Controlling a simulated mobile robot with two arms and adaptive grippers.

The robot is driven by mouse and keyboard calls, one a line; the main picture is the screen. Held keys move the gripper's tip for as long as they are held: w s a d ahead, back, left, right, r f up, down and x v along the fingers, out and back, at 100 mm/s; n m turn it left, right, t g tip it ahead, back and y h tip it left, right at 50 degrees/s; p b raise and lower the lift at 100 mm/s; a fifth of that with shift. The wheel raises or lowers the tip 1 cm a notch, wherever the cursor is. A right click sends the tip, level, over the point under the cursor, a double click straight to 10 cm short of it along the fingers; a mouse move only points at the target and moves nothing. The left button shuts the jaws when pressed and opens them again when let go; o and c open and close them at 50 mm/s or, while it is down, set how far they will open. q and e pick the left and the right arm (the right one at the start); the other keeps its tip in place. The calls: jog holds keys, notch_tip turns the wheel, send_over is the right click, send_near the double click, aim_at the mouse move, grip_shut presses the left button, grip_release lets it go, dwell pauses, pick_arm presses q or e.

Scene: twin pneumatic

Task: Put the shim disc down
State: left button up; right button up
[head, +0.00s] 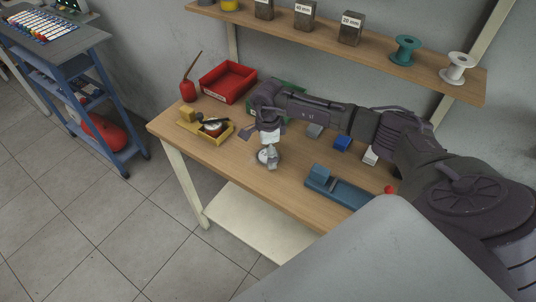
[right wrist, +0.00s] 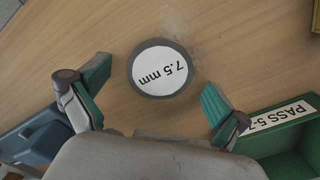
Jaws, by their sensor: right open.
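The shim disc (right wrist: 160,70) is a round grey disc with a white face marked "7.5 mm". In the right wrist view it lies flat on the wooden tabletop. My right gripper (right wrist: 156,84) is open, with its green-padded fingers on either side of the disc and apart from it. In the head view my right gripper (head: 271,161) points down at the middle of the bench, and the disc (head: 262,157) shows partly beside its fingers. My left gripper is not in view.
A green bin (right wrist: 270,123) labelled "PASS 5-7", partly cut off, stands near the right finger. A red bin (head: 228,82), a yellow tray (head: 219,136) with items and a blue fixture (head: 340,190) stand on the bench.

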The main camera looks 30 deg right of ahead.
jog(key=shift+f+b, duration=0.2)
jog(key=shift+b, duration=0.15)
dwell(0.5)
jog(key=c, duration=1.3)
